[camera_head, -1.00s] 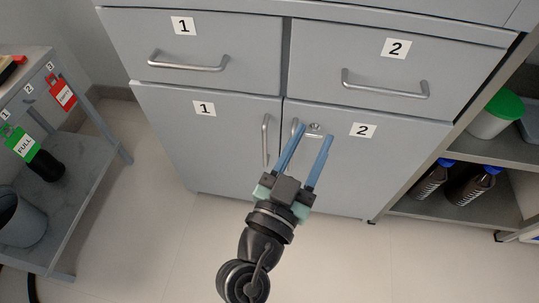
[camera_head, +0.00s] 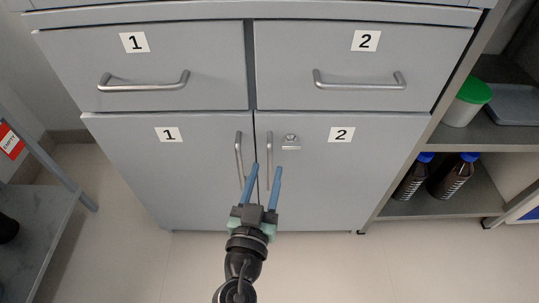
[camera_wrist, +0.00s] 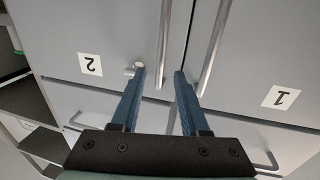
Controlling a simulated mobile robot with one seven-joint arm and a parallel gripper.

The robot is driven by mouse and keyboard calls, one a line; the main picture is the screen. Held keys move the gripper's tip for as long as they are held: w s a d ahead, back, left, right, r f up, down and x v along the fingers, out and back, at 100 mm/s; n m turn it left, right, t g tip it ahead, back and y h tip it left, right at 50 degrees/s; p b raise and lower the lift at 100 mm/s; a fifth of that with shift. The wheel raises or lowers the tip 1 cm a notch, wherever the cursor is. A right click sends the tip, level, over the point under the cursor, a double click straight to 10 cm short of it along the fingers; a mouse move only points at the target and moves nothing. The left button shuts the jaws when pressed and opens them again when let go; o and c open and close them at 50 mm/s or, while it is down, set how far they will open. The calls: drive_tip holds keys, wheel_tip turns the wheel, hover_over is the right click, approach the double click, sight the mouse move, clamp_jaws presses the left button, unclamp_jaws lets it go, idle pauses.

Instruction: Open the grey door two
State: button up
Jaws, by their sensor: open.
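Grey door two (camera_head: 345,185) is the lower right cupboard door, labelled 2, and it is shut. Its upright metal handle (camera_head: 269,150) is near its left edge, beside a small lock (camera_head: 291,142). My gripper (camera_head: 264,172) is open and empty in front of the handle, its blue fingers pointing at the doors. In the wrist view, which looks upside down, the door two handle (camera_wrist: 166,40) lines up between the fingertips (camera_wrist: 160,74). I cannot tell whether the tips reach around it. The fingers partly hide the handle's lower end in the head view.
Door one (camera_head: 165,170), also shut, has its handle (camera_head: 239,160) close by on the left. Two drawers are shut above. An open shelf (camera_head: 455,205) with brown bottles is at the right, a grey side table (camera_head: 50,225) at the left. The floor in front is clear.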

sight(269, 162)
drive_tip(key=shift+w+d, duration=0.25)
drive_tip(key=shift+w, duration=0.95)
drive_tip(key=shift+w+d, duration=0.2)
drive_tip(key=shift+w, duration=0.95)
clamp_jaws()
